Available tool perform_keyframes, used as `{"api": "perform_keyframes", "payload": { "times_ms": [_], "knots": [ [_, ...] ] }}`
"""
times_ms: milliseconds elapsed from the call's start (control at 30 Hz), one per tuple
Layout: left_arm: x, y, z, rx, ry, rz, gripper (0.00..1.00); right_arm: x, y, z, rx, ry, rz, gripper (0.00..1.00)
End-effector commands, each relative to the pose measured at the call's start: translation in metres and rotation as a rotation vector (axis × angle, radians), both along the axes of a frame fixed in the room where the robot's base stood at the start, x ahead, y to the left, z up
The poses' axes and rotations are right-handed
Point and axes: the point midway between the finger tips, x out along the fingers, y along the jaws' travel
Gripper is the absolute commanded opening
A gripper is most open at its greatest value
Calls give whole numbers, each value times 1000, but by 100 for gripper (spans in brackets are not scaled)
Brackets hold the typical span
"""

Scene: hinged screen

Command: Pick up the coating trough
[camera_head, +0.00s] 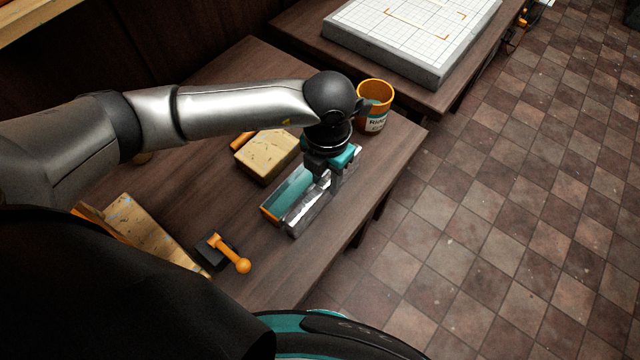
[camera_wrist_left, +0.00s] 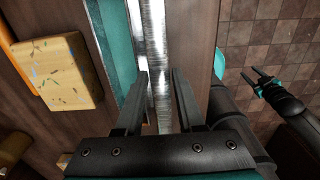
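The coating trough (camera_head: 293,204) is a long piece with a teal face, an orange end and a bright metal strip along its right side. It lies on the brown bench near the right edge. My left gripper (camera_head: 335,178) points down over its far half and hides part of it. In the left wrist view the two fingers (camera_wrist_left: 160,75) are apart, one on each side of the trough's metal strip (camera_wrist_left: 154,38); I cannot tell if they touch it. My right gripper (camera_wrist_left: 252,75) shows at the right of that view, its fingers apart and empty, away from the trough.
A cream block (camera_head: 267,154) lies just left of the trough. An orange labelled pot (camera_head: 374,105) stands behind it. An orange-handled tool (camera_head: 228,250) and a speckled board (camera_head: 150,232) lie nearer. A white gridded slab (camera_head: 412,30) rests on the bench behind. Tiled floor is open at right.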

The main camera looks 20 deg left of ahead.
Motion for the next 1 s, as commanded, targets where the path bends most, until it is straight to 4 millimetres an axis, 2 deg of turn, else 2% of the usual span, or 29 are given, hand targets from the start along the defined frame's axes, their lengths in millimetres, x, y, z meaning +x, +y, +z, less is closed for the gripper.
{"api": "perform_keyframes", "payload": {
  "times_ms": [33,167,433,767,1000],
  "knots": [
    [-1,0,-9,0,4,1,38,0,2,0,2,-1,-1,50],
    [0,0,-22,-1,1,0,38,0,5,-1,8,0,-2,50],
    [0,0,-25,-1,0,-1,38,0,6,-1,8,0,-2,50],
    [0,0,-25,-1,0,0,0,0,5,-1,6,0,-2,50],
    [0,0,-24,-1,0,0,0,-1,1,-1,2,1,-1,50]
  ]
}}
